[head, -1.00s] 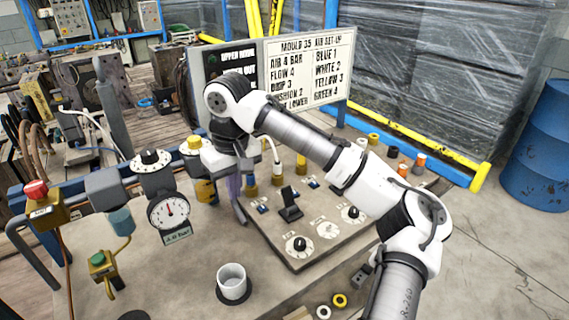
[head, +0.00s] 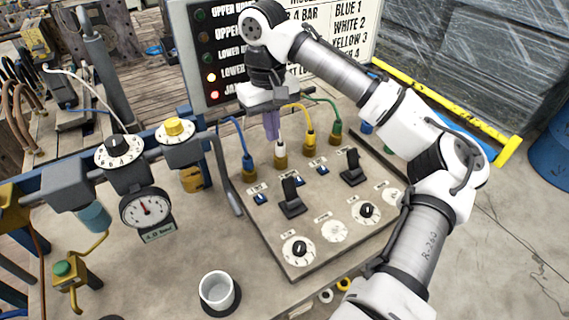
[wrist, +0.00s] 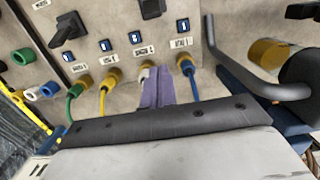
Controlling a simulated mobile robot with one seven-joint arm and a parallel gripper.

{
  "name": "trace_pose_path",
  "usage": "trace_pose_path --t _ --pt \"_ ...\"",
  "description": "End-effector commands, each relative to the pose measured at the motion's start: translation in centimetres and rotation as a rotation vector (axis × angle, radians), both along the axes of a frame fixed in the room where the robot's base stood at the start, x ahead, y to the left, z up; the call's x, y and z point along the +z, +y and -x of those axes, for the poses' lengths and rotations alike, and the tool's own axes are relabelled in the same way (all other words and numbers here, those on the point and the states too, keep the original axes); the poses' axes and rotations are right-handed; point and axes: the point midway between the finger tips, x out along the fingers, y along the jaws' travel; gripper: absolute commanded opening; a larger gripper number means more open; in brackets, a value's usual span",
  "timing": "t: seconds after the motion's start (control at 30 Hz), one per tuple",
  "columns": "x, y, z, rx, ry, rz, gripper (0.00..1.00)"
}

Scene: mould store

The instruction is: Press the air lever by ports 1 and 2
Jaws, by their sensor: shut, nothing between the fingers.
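The grey panel (head: 262,225) carries two black levers. The lever by ports 1 and 2 (head: 291,197) stands tilted up in front of the blue (head: 249,172) and white (head: 281,160) hose plugs. In the wrist view this lever (wrist: 152,8) is cut by the top edge. The other lever (head: 352,169) is by the yellow (head: 309,145) and green (head: 335,136) plugs. My gripper (head: 271,138) has its purple fingers together and empty, behind the near lever and apart from it. In the wrist view the fingers (wrist: 157,72) overlap the space between the white and blue plugs.
Two round knobs (head: 298,249) (head: 367,212) sit at the panel's front. A bent grey bar (head: 224,175) rises left of the panel. A pressure gauge (head: 146,209), a white cup (head: 217,291) and a sign board (head: 224,55) surround it. Small rings lie near the panel's front edge.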

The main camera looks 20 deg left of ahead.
Motion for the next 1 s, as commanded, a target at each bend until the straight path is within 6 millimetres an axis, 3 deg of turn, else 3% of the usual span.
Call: trace_pose_path --t 0.2,0.37,0.77,1.0 --pt "-0.2 0.0 0.0 0.001 0.0 0.0 0.0" --pt "-1.7 -0.1 0.1 0.001 0.003 -0.001 0.0" --pt "-9.7 -0.6 0.6 0.0 0.001 0.0 0.0" --pt "-8.4 -2.7 2.6 0.0 -0.002 0.001 0.0"
